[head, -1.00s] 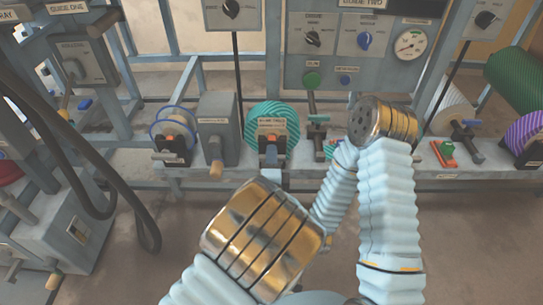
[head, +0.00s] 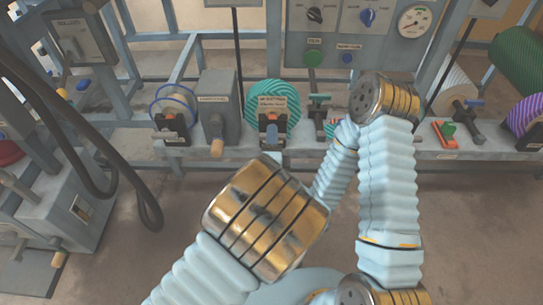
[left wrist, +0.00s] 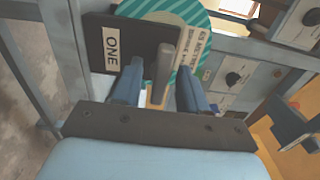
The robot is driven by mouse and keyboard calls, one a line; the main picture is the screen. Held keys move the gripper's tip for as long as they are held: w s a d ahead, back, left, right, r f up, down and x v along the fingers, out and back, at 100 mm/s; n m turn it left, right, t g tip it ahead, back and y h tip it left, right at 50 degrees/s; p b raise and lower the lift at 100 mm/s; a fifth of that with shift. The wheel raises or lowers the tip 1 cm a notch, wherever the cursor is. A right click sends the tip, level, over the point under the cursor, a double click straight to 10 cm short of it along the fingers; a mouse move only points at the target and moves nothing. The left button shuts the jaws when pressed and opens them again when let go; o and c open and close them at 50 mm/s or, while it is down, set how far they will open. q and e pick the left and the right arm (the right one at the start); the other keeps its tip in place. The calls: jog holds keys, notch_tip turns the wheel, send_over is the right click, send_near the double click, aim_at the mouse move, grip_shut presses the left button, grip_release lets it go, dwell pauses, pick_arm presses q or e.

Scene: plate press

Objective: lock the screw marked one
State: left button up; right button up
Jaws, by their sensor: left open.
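In the left wrist view, a black block (left wrist: 131,52) carries a white label reading ONE. A grey upright tab (left wrist: 165,68), which looks like the screw's handle, stands beside the label. My left gripper (left wrist: 156,88) is open, with one blue finger on each side of the tab. I cannot tell whether the fingers touch it. In the head view my left gripper (head: 272,134) is small, in front of the teal striped roll (head: 285,92), and my own arm's gold joint covers the space below it. My right gripper is not seen.
The head view shows a grey box (head: 219,105) and a blue-rimmed reel (head: 174,98) to the left along the bench. Black hoses (head: 85,165) hang at the left. The floor in front is clear.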

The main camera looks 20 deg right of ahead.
pick_arm(q)
jog(key=v, duration=1.2)
jog(key=shift+s, duration=0.3)
jog(key=shift+a, duration=0.1)
jog(key=w+a+f+n+g+y+p, duration=0.2)
jog(key=a+f+n+g, duration=0.25)
jog(key=a+f, duration=0.2)
jog(key=w+a+f+n+g+y+p, duration=0.1)
jog(key=a+f+n+g+y+p, duration=0.2)
jog(key=a+f+n, duration=0.35)
jog(key=s+a+f+n+g+h+p, duration=0.3)
jog(key=s+a+n+g, duration=0.6)
jog(key=n, duration=0.3)
notch_tip(320, 180, down, 2)
jog(key=shift+s+a+f+h+p, duration=0.3)
jog(key=shift+s+h, duration=0.2)
jog(key=shift+h, duration=0.1)
